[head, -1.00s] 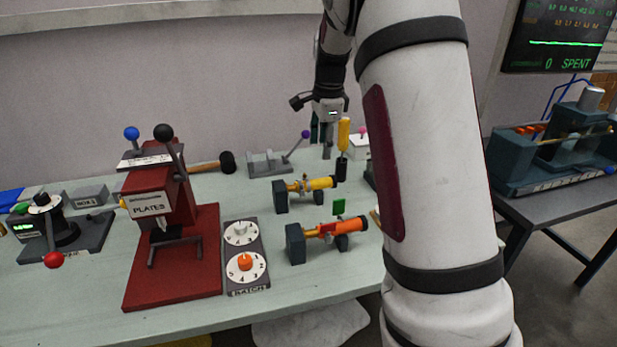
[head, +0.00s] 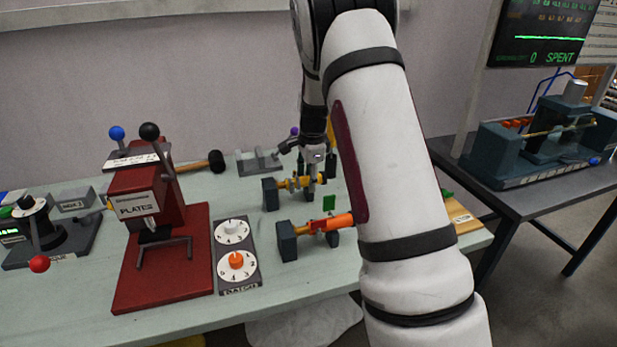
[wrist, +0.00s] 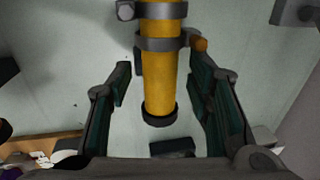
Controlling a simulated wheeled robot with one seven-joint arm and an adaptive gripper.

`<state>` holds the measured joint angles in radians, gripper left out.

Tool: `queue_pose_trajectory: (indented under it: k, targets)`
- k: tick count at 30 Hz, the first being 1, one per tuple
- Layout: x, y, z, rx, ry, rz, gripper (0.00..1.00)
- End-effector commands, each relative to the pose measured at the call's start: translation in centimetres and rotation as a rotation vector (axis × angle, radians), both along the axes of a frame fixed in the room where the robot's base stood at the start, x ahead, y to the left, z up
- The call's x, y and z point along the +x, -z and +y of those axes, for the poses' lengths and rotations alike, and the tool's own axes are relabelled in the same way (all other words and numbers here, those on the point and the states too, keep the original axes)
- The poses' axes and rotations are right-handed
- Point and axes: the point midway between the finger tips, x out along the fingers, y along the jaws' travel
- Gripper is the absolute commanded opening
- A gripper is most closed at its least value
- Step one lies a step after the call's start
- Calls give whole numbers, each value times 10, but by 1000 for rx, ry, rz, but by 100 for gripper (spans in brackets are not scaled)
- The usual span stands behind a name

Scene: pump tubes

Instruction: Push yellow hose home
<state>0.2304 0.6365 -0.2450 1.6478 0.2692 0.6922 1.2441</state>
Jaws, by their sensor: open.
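The yellow hose (head: 289,184) lies across its dark mount (head: 270,194) on the bench, partly hidden by my gripper in the head view. In the wrist view the yellow hose (wrist: 161,80) runs down the middle, with grey metal bands around it and a dark ring at its near end. My gripper (wrist: 160,95) is open, with one finger on each side of the hose. Gaps show between the fingers and the hose in that view. In the head view my gripper (head: 312,182) is down at the hose's right part.
An orange hose (head: 330,223) on a similar mount, with a green tab (head: 329,203), lies just in front. A dial panel (head: 236,258) and a red plate press (head: 165,235) stand to the left. A grey base with a purple-knobbed lever (head: 260,162) is behind.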

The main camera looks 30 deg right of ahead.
Motion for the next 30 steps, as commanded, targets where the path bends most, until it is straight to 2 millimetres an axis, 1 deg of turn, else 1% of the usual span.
queue_pose_trajectory:
  k: [5,6,8,9,12,17,20,24,30]
  targets:
    - [0,0,0,0,0,0,46]
    - [0,0,0,0,0,0,42]
    - [0,0,0,0,0,0,28]
    - [0,0,0,0,0,0,19]
    - [0,0,0,0,0,0,0]
    - [0,0,1,0,-1,1,0]
    - [2,0,8,1,-3,1,0]
    - [7,0,25,1,-5,1,0]
    - [8,0,28,3,-2,0,0]
